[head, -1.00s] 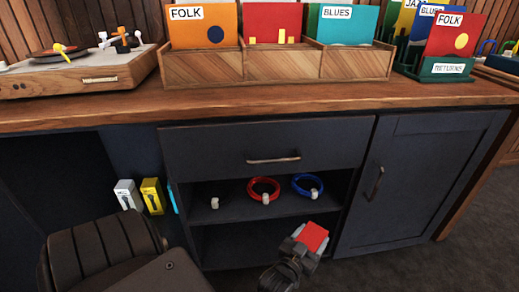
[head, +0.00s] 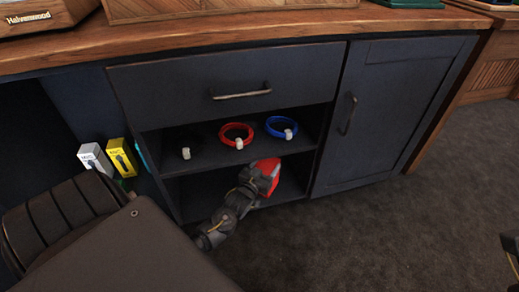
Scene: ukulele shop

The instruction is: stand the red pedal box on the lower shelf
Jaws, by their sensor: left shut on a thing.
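The red pedal box (head: 267,167) is held in my left gripper (head: 262,180), which is shut on it. The box is tilted, and its red face shows past the grey fingers, which hide part of it. It appears in front of the lower shelf opening, overlapping the right part of the middle board's front edge. I cannot tell whether it is inside the opening. The lower shelf (head: 196,198) is the dark bay under the middle board, partly covered by my left arm. Only a dark sliver at the right edge may be my right arm; its fingers do not show.
A black, a red (head: 236,134) and a blue cable coil (head: 281,127) lie on the board above. A drawer (head: 238,95) is above them, and a closed cabinet door (head: 385,115) stands right. White (head: 94,160) and yellow boxes (head: 121,157) stand left. The floor at right is clear.

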